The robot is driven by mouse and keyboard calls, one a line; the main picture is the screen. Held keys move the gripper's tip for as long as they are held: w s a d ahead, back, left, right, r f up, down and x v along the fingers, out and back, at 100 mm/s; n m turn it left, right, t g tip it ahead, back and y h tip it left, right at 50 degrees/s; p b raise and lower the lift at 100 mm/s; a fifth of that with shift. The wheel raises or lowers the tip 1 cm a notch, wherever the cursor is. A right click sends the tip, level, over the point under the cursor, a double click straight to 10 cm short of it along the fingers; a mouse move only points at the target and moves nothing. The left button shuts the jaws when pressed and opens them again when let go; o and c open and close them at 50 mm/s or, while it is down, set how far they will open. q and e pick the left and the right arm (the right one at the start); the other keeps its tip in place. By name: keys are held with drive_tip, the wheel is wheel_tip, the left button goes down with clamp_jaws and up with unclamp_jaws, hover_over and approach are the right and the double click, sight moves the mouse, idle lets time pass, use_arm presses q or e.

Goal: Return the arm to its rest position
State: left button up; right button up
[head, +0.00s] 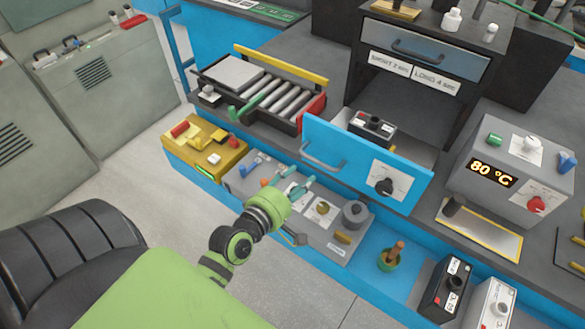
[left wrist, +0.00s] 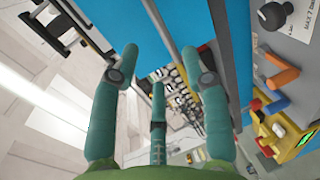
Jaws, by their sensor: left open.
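My left gripper (head: 297,179) has teal fingers on a green wrist and stands over the grey control panel in the head view. In the left wrist view the fingers of my left gripper (left wrist: 160,62) are spread apart with nothing between them. My left arm (head: 232,244) reaches up and right from the lower left of the head view. My right gripper does not show in either view.
A blue flap (head: 365,160) with a handle stands right of the gripper. A yellow control box (head: 205,150) is to its left, a roller conveyor (head: 270,98) behind. A heater box (head: 515,165) reads 80 °C. Batteries (head: 445,287) stand lower right. Grey floor (head: 130,195) is clear at left.

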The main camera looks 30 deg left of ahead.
use_arm(q)
drive_tip(key=shift+v, duration=1)
